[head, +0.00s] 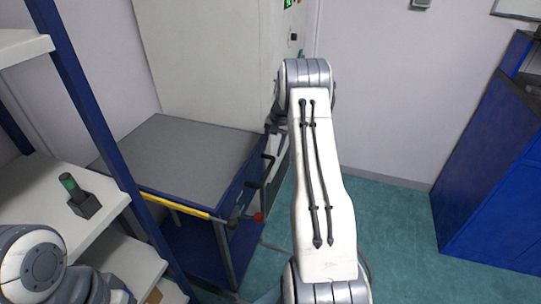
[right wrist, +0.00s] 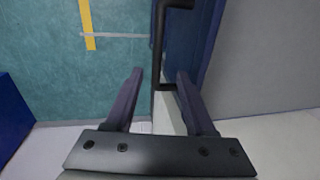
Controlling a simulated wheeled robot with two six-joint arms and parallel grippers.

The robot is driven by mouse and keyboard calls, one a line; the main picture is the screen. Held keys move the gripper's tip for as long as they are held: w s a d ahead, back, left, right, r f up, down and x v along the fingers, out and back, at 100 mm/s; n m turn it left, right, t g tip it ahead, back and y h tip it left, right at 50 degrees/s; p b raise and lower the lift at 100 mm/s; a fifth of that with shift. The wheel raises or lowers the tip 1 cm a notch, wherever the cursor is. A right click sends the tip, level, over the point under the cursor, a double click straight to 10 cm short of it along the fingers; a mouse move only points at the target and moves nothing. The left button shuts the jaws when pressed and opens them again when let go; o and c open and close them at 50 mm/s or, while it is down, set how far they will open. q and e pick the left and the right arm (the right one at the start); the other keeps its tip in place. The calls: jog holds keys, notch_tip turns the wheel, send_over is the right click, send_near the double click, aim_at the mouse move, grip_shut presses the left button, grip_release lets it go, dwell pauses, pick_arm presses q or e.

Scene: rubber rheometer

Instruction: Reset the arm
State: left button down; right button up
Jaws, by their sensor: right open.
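My right arm reaches away across the middle of the head view. My right gripper (head: 272,127) is partly hidden beside its wrist, near the far right corner of the blue cart. In the right wrist view my right gripper (right wrist: 160,72) is open, its two dark fingers apart with nothing gripped. A black handle (right wrist: 158,45) on the cart's side shows beyond and between the fingertips; I cannot tell whether they touch it. My left arm shows only at the lower left of the head view, and its gripper is out of frame.
The blue cart (head: 190,160) with a grey top and a yellow bar (head: 173,205) stands left of my right arm. A blue cabinet (head: 490,180) is at the right. Green floor (head: 395,225) between is clear.

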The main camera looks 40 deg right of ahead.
dwell(0.5)
jog(key=a+r+n, duration=0.2)
jog(key=a+r, duration=0.2)
jog(key=a, duration=0.4)
jog(key=a+r+n, duration=0.2)
jog(key=a+r, duration=0.1)
jog(key=a, duration=0.5)
jog(key=s+a+r+n+g+p, duration=0.1)
jog(key=s+a+r+n, duration=0.2)
jog(key=a, duration=0.5)
jog(key=s+a+r+n, duration=0.2)
jog(key=s+a+r, duration=0.15)
jog(key=a, duration=0.55)
jog(key=s+a+r+n+p, duration=0.1)
jog(key=s+a+n, duration=0.2)
jog(key=s+a, duration=0.35)
jog(key=s+a+r+n, duration=0.2)
jog(key=s+a+n, duration=0.1)
jog(key=s, duration=0.6)
jog(key=s+f+n, duration=0.1)
jog(key=s+n, duration=0.3)
jog(key=s, duration=0.8)
jog(key=shift+a+g, duration=0.4)
jog(key=shift+f, duration=0.1)
jog(key=shift+c, duration=0.3)
